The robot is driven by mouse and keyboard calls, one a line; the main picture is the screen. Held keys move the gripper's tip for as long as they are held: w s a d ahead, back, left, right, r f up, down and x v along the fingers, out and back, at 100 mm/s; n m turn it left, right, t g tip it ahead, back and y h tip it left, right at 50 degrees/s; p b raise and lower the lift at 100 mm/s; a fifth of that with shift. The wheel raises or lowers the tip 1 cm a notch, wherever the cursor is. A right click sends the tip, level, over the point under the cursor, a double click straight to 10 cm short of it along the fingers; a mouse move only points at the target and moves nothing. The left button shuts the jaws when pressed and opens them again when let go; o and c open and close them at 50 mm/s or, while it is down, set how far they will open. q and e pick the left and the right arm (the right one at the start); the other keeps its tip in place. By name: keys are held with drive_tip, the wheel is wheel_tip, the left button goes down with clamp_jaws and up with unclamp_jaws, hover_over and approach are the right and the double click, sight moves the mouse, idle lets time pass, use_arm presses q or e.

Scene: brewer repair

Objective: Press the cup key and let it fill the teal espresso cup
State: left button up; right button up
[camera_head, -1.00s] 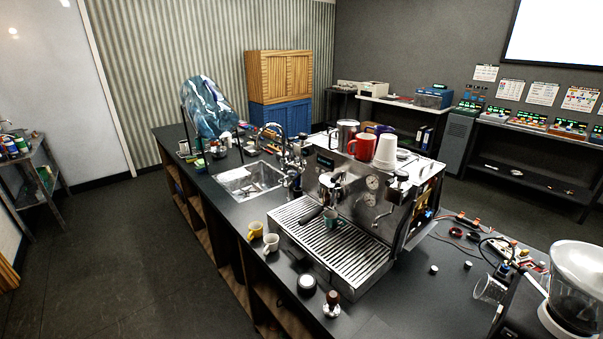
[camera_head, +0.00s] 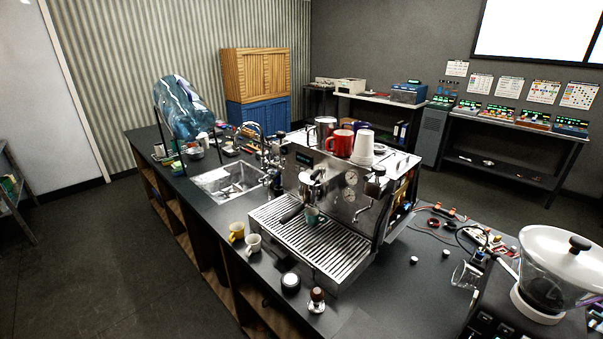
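The teal espresso cup (camera_head: 313,216) stands on the slatted drip tray (camera_head: 290,245) of the steel espresso machine (camera_head: 335,195), below the portafilter (camera_head: 292,213). Its inside is too small to read. A small display (camera_head: 304,160) shows on the upper left of the machine's front. I cannot make out a separate cup key at this size. Neither of my grippers shows in the head view.
A yellow cup (camera_head: 236,231) and a white cup (camera_head: 254,244) stand left of the drip tray. A tamper (camera_head: 317,299) sits at the counter's front edge. A grinder (camera_head: 545,270) stands at right. A red mug (camera_head: 340,142) sits atop the machine.

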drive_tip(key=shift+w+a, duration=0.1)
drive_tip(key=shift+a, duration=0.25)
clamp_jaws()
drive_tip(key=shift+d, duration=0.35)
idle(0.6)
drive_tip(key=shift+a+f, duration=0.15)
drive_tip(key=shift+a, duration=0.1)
